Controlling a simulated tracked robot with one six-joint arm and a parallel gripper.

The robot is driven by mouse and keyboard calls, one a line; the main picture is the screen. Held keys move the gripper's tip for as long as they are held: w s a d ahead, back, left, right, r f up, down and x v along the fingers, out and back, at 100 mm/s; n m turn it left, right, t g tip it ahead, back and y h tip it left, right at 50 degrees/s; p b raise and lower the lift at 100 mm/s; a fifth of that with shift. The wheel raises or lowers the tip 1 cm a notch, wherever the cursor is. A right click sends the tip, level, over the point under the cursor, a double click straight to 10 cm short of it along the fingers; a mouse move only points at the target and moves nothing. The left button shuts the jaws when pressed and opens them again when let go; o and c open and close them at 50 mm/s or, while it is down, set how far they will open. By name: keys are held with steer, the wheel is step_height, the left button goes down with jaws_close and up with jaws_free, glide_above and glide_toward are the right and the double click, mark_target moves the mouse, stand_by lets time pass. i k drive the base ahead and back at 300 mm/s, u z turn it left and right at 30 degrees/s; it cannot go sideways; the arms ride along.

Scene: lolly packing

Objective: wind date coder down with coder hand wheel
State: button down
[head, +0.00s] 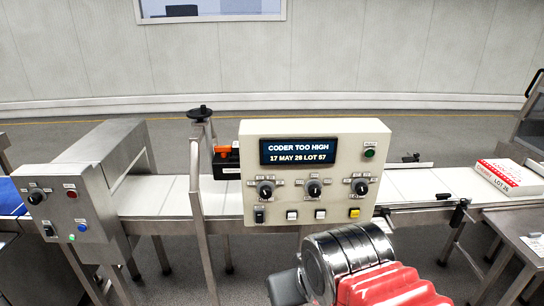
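The black coder hand wheel (200,113) sits on top of a metal post behind the conveyor, left of the control panel. The date coder (226,163) is a black box with an orange part on top, standing over the belt and partly hidden by the panel. My arm, with a chrome joint and red sleeve, shows at the bottom, right of centre, well away from the wheel. My gripper's fingers cannot be seen.
The white conveyor belt (150,196) runs across the view. A steel machine (75,203) with knobs stands at the left. A red-and-white carton (510,178) lies at the right end. A bent metal rail (196,180) rises in front of the belt near the coder.

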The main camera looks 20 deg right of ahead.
mark_target(199, 113)
steer(key=k, duration=0.65)
steer(key=u, duration=0.35)
steer(key=i, duration=1.75)
steer(key=z, duration=0.25)
